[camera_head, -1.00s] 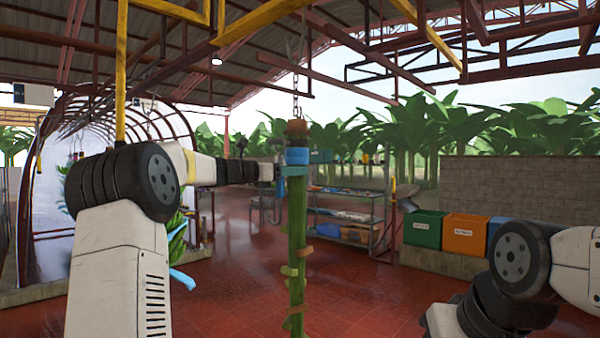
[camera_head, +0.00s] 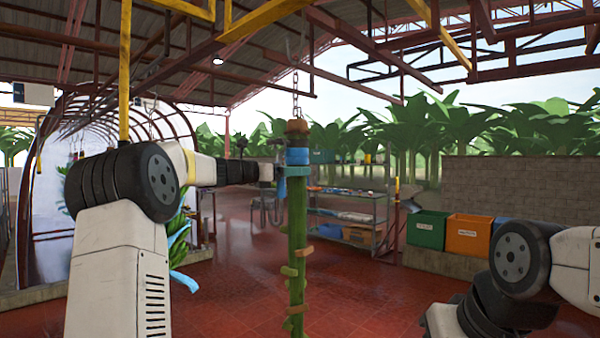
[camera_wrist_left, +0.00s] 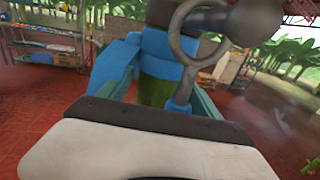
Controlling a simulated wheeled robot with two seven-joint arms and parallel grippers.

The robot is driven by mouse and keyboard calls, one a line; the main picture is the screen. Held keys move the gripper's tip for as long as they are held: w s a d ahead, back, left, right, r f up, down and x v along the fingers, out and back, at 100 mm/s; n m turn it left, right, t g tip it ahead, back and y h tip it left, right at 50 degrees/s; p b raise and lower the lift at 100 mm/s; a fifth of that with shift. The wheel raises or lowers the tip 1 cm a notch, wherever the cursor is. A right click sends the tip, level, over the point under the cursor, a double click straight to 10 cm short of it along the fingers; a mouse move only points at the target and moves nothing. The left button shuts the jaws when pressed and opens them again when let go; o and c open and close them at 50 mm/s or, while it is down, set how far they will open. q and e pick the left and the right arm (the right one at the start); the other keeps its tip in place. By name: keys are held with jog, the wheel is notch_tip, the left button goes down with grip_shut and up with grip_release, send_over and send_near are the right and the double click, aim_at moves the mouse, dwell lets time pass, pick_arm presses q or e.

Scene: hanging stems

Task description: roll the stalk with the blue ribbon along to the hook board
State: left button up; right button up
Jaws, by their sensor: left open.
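The stalk (camera_head: 298,220) is a long green stem with brown stubs, hanging upright from a chain (camera_head: 295,95) in the middle of the head view. A blue ribbon (camera_head: 298,156) is wrapped near its top, below a brown end. My left gripper (camera_head: 294,171) is open, with its teal fingers on either side of the stalk just under the ribbon. In the left wrist view the blue ribbon (camera_wrist_left: 155,58) sits close in front of the fingers; I cannot tell whether they touch the stalk. My right gripper is out of view. I cannot identify the hook board.
A shelf rack (camera_head: 345,215) stands behind the stalk. A green crate (camera_head: 426,230) and an orange crate (camera_head: 468,235) stand at the right by a block wall (camera_head: 510,185). A green plant bunch with blue strips (camera_head: 180,245) shows partly behind my left arm. Red floor (camera_head: 370,300) is open ahead.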

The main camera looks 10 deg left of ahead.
pick_arm(q)
jog(key=v, duration=0.7)
jog(key=shift+s+a, duration=0.25)
jog(key=shift+a, duration=0.05)
jog(key=shift+a, duration=0.1)
